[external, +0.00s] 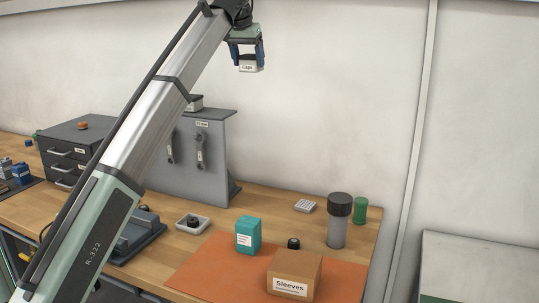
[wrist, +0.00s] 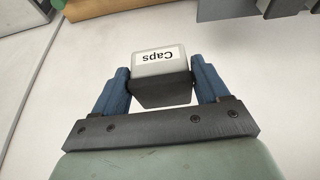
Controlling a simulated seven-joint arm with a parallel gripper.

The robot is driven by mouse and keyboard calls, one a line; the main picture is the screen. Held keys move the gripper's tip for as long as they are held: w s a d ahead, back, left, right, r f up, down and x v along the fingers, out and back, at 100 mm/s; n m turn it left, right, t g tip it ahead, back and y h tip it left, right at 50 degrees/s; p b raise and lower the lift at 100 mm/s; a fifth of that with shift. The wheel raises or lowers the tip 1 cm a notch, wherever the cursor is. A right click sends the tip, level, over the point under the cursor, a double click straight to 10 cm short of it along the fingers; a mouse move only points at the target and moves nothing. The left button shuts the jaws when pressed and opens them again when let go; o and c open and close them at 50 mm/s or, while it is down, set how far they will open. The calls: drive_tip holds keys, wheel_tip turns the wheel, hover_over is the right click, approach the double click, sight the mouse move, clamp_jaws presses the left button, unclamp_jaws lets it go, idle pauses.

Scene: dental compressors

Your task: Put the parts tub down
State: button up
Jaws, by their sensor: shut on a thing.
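The parts tub (external: 250,66) is a small grey and black tub with a white label reading "Caps". My gripper (external: 247,55) is shut on it and holds it high in the air, in front of the wall and well above the workbench. In the wrist view the tub (wrist: 160,88) sits between the two blue fingers of my gripper (wrist: 162,88), its label upside down in the picture. Nothing touches the tub from below.
The wooden workbench (external: 262,196) carries an orange mat (external: 205,270) with a "Sleeves" box (external: 294,273) and a teal carton (external: 248,236). A dark-topped cylinder (external: 338,222) and a green one stand at right. A grey tool panel (external: 215,165) rises behind. Bare wood shows behind the mat.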

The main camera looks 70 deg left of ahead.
drive_tip(key=w+d, duration=0.3)
drive_tip(key=d, duration=0.1)
drive_tip(key=shift+f, duration=24.3)
drive_tip(key=shift+f, duration=0.1)
drive_tip(key=o, duration=1.1)
drive_tip(key=shift+o, duration=0.2)
drive_tip(key=v, duration=1.2)
